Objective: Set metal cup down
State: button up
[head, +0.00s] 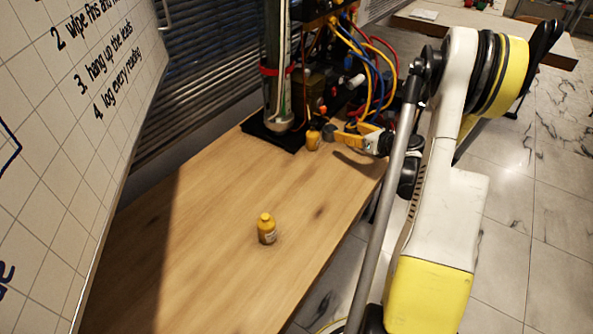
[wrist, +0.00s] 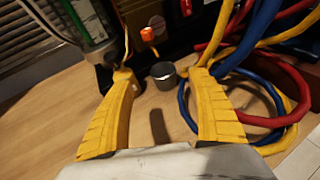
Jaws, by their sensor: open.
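The metal cup (wrist: 163,76) is small, grey and upright on the wooden table, with its dark top facing up. In the wrist view it sits in the gap at the tips of my gripper (wrist: 161,80), with visible space on both sides. The yellow fingers are spread, and neither appears to touch the cup. In the head view my gripper (head: 347,137) is low at the table's far right part, and the cup (head: 329,131) shows as a small grey shape by the fingertips, partly hidden.
Red, blue and yellow hoses (wrist: 262,95) loop close to the right finger. The table's front left (head: 200,270) is clear.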

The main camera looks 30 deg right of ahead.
jog(key=w+a+r+m+t+h, duration=0.15)
jog(key=a+r+m, duration=0.35)
jog(key=r, duration=0.5)
jog(key=w+a+r+m+t+h, duration=0.1)
jog(key=w+a+r+m+h, duration=0.15)
jog(key=r+m, duration=0.5)
jog(key=w+a+r+m+t+h, duration=0.1)
jog(key=a+r+m+h, duration=0.3)
jog(key=r, duration=0.7)
jog(key=s+a+f+m+g+y, duration=0.2)
jog(key=s+a+f+m, duration=0.3)
jog(key=s+a, duration=0.3)
jog(key=s+a+f+m+g+y, duration=0.3)
jog(key=s+a+f+m+g, duration=0.2)
jog(key=s+a+m, duration=0.2)
jog(key=s+a+f+m+g+y, duration=0.3)
jog(key=s+a+f+m, duration=0.2)
jog(key=s+a, duration=0.5)
jog(key=a+m, duration=0.2)
jog(key=a, duration=0.2)
jog(key=shift+s, duration=0.25)
